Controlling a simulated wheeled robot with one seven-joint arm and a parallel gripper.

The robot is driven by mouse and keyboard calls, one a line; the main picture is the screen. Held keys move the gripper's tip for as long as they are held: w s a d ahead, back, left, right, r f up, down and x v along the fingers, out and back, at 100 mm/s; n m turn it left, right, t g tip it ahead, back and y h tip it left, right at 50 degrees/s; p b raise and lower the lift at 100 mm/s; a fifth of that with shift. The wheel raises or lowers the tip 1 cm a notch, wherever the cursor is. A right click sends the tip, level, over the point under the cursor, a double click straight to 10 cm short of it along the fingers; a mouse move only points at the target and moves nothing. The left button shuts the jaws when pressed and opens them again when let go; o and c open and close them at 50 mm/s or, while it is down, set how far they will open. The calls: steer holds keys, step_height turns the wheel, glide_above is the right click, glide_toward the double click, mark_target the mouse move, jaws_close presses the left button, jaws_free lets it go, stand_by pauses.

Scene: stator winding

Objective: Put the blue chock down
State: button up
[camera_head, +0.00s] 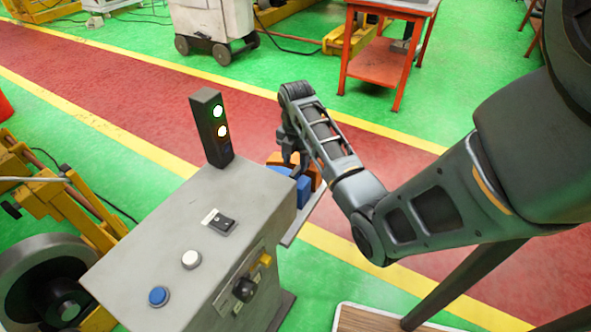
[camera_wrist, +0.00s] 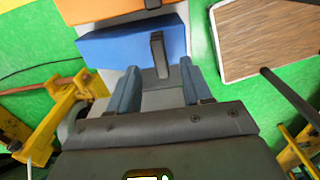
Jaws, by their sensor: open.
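The blue chock (camera_head: 303,191) sits on a narrow grey shelf (camera_head: 291,238) beside the grey control cabinet, partly hidden by the cabinet and my arm. In the wrist view the blue chock (camera_wrist: 115,45) lies just beyond my fingertips, with a dark upright handle on it. In the head view my gripper (camera_head: 292,155) is above and beside the chock, partly hidden behind the arm's wrist.
An orange chock (camera_wrist: 95,11) lies beside the blue one, also on the shelf. The grey cabinet (camera_head: 185,245) with buttons and a signal light (camera_head: 212,128) stands close to the left. A wood-topped platform (camera_wrist: 260,40) is at the right in the wrist view. Yellow machinery (camera_head: 60,205) stands farther left.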

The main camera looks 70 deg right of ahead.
step_height(320, 180, up, 7)
stand_by(0.3)
stand_by(1.5)
